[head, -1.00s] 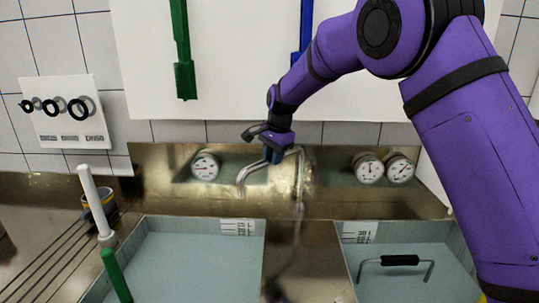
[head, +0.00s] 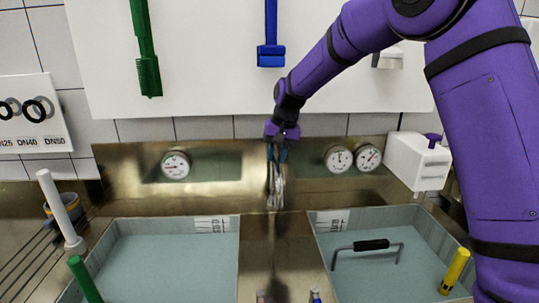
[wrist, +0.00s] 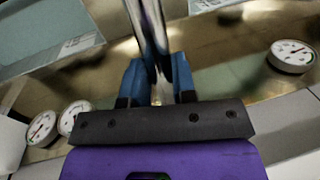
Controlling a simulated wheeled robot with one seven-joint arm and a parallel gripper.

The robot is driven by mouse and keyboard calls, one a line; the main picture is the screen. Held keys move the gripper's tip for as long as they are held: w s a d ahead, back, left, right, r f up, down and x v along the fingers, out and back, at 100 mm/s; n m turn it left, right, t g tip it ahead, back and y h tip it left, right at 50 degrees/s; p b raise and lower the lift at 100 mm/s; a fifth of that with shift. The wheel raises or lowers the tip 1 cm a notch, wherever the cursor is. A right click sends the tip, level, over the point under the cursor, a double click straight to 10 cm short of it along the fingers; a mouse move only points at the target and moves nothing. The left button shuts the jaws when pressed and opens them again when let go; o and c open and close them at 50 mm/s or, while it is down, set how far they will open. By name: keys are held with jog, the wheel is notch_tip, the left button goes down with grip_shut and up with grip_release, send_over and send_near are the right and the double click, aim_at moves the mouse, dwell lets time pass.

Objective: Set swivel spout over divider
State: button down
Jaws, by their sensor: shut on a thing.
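The shiny metal swivel spout (head: 276,190) stands at the back wall behind the metal divider (head: 272,245) between the two vats. It looks narrow and end-on, in line with the divider rather than over either vat. My gripper (head: 277,152) is at the upper part of the spout. In the wrist view its blue fingers (wrist: 157,80) are shut on the spout's metal tube (wrist: 150,40), one on each side. The spout's outlet is too small to make out clearly.
The left vat (head: 238,255) and right vat (head: 318,250) hold pale liquid. A white pipe (head: 61,208) and green handle (head: 84,278) stand at left. Gauges (head: 175,165) line the back wall; a white box (head: 416,162) is at right.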

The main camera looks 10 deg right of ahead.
jog(key=shift+d, duration=0.3)
jog(key=c, duration=0.9)
grip_release()
jog(key=shift+c, duration=0.2)
jog(key=shift+r, duration=0.1)
notch_tip(320, 180, up, 10)
jog(key=d, duration=0.2)
jog(key=shift+r, duration=0.2)
